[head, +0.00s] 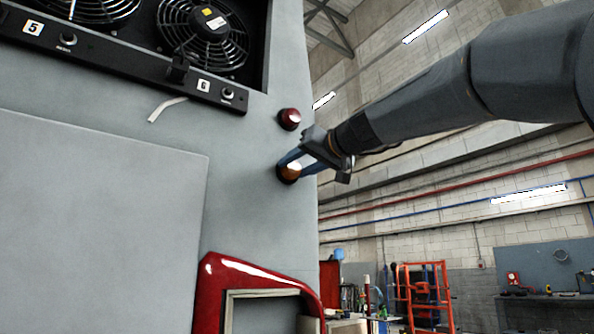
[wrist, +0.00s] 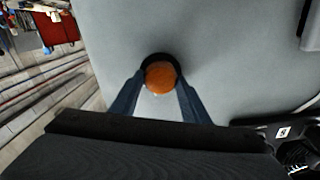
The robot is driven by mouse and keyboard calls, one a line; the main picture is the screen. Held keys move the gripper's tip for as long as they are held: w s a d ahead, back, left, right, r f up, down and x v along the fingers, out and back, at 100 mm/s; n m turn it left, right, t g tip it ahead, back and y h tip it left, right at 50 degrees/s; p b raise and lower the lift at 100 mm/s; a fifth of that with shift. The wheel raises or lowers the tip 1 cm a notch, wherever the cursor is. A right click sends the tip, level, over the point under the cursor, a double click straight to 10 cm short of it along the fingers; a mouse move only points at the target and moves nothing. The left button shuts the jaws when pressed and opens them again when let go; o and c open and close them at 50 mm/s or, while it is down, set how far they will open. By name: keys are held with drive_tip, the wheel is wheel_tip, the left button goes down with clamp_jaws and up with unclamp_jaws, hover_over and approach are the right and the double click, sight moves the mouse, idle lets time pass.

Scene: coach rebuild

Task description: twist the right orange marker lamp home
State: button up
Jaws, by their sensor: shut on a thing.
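The right orange marker lamp (head: 289,174) sits on the grey coach panel near its right edge, below a red lamp (head: 289,119). In the wrist view the orange lamp (wrist: 160,77) shows as a round dome inside a dark ring (wrist: 145,64). My gripper (head: 288,163) reaches in from the right, and its two blue fingers are shut on the orange lamp, one on each side. The fingers also show in the wrist view (wrist: 158,93). Whether the lamp is fully seated in its ring cannot be told.
A fan housing (head: 203,88) with labels 5 and 6 sits at the upper left. A loose white wire end (head: 167,109) sticks out below it. A red curved frame (head: 255,276) lies below the lamp. Open workshop space with an orange rack (head: 424,292) is at right.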

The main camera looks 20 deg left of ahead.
drive_tip(key=m, duration=0.3)
drive_tip(key=shift+m, duration=0.3)
drive_tip(key=shift+w+d+f+m, duration=0.1)
drive_tip(key=shift+m, duration=1.6)
drive_tip(key=o, duration=1.1)
drive_tip(key=shift+c, duration=0.2)
drive_tip(key=b+v, duration=0.4)
drive_tip(key=v, duration=0.3)
drive_tip(key=shift+s+d, duration=0.25)
drive_tip(key=shift+s, duration=0.05)
